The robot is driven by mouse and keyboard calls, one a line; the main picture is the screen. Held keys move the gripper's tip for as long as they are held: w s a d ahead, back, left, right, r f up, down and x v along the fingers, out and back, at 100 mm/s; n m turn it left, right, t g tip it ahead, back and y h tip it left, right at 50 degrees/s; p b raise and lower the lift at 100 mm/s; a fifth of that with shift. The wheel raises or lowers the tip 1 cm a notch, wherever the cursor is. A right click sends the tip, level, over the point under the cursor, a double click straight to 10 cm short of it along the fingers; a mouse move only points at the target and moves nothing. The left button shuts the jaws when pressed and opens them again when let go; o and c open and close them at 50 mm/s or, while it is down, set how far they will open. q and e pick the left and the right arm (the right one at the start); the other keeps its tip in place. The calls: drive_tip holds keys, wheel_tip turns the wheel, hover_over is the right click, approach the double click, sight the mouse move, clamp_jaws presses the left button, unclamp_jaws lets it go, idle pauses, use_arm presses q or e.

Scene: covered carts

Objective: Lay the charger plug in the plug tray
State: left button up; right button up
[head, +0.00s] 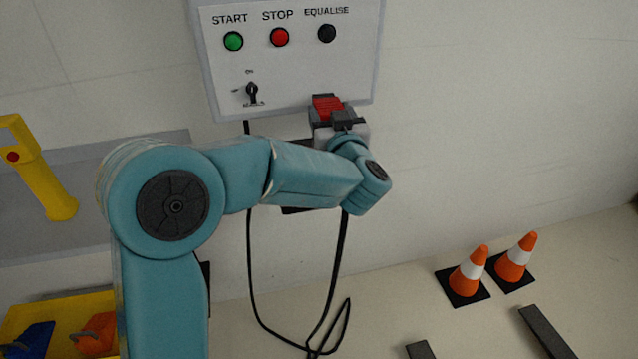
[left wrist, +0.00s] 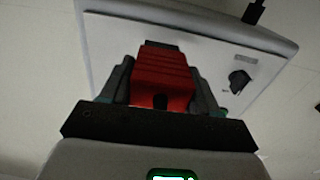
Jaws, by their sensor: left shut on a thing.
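My right gripper is out of view.
The charger box (head: 300,75) on the wall has buttons and a switch. A black cable (head: 250,270) hangs in a loop below it. A yellow handheld device (head: 42,175) is by a grey surface at left. Two orange cones (head: 468,272) stand at the right.

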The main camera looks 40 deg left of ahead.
use_arm(q)
drive_tip(key=shift+g+y, duration=0.3)
drive_tip(key=shift+g, duration=0.1)
drive_tip(key=f, duration=0.4)
drive_tip(key=f+b, duration=0.1)
drive_tip(key=f, duration=0.4)
drive_tip(key=f+b, duration=0.1)
drive_tip(key=f, duration=0.3)
drive_tip(key=shift+s+a+f, duration=0.2)
drive_tip(key=shift+a+f, duration=0.1)
drive_tip(key=shift+f, duration=0.1)
wheel_tip(320, 180, down, 4)
drive_tip(key=shift+f, duration=0.25)
drive_tip(key=shift+s+b, duration=0.1)
drive_tip(key=shift+b, duration=0.2)
